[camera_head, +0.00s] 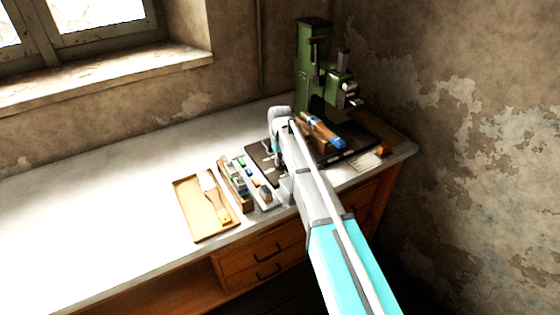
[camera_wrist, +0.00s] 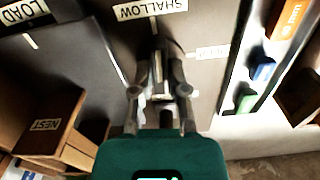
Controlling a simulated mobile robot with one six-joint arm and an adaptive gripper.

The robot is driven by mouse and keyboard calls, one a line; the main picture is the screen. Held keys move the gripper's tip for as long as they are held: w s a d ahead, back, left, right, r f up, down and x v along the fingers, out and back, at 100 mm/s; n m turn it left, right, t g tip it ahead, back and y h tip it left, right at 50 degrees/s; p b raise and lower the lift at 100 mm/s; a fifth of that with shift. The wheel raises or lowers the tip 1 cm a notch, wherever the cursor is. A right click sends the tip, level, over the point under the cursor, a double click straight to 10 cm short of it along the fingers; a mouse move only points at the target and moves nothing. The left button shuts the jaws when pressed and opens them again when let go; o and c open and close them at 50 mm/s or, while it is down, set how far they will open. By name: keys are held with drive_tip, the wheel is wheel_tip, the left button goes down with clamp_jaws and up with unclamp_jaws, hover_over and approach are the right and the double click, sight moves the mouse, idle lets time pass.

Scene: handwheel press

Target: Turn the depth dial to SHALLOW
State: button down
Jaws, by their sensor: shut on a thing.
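My gripper (camera_wrist: 157,80) is closed around a small dark knob (camera_wrist: 160,48), apparently the depth dial, on a dark grey board. The fingers hide most of the knob, and I cannot clearly read where it points. A white label SHALLOW (camera_wrist: 150,9) lies just beyond it in the wrist view, with a white tick below the label. A second pale label (camera_wrist: 212,52) lies to the right, its text unreadable. In the head view, my arm hides the dial and the fingertips. The green handwheel press (camera_head: 311,62) stands behind, at the back corner of the bench.
A wooden block marked NEST (camera_wrist: 45,125) and a LOAD label (camera_wrist: 22,10) are at left in the wrist view. A cardboard-coloured tray (camera_head: 188,212) with a brush and a narrow wooden rack (camera_head: 235,187) stand left of my arm. The bench's left side is clear.

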drive_tip(key=shift+s+n, duration=0.15)
drive_tip(key=shift+n, duration=0.45)
drive_tip(key=c, duration=0.6)
unclamp_jaws()
drive_tip(key=shift+c, duration=0.2)
drive_tip(key=shift+r, duration=0.1)
